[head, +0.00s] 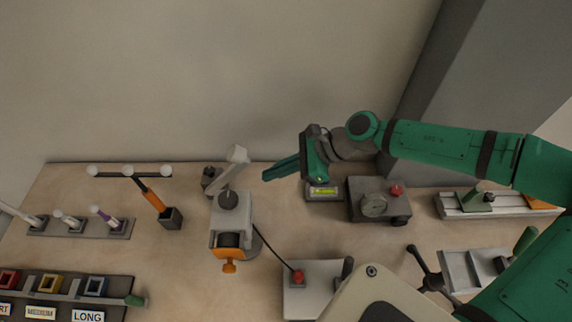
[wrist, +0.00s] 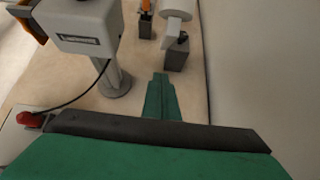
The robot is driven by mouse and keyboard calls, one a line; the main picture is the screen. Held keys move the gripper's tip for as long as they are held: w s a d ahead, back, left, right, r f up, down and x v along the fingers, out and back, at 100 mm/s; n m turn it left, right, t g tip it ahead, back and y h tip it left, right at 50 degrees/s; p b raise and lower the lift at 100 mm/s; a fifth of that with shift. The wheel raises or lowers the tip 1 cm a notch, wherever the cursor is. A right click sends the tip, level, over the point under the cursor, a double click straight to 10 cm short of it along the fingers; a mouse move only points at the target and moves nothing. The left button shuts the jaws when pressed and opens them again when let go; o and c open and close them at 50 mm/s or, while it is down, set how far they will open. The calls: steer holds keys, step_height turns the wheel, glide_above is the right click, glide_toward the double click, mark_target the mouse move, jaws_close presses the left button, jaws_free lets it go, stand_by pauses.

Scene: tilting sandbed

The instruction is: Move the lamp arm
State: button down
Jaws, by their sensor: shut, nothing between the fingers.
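A pale grey jointed arm (head: 236,166) on a small dark block (head: 210,176) stands near the back wall in the head view; I take it for the lamp arm. In the wrist view, its light upper part (wrist: 174,32) and dark base (wrist: 177,54) show beyond my fingertips, close to the wall. The shut fingers also show in the wrist view (wrist: 160,80).
A grey instrument (head: 231,213) with an orange front stands close before the lamp arm. A cable runs from it to a red-button box (head: 299,277). An orange post with a crossbar (head: 153,200) is at left. A gauge box (head: 378,199) stands at right.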

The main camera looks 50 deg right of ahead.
steer(key=shift+w+a+r, duration=0.25)
steer(key=shift+w+a, duration=0.65)
steer(key=shift+w, duration=0.2)
steer(key=shift+w+a+r, duration=0.2)
steer(key=shift+w+a, duration=0.65)
steer(key=shift+w, duration=0.2)
steer(key=shift+s+d, duration=0.1)
steer(key=shift+s, duration=0.05)
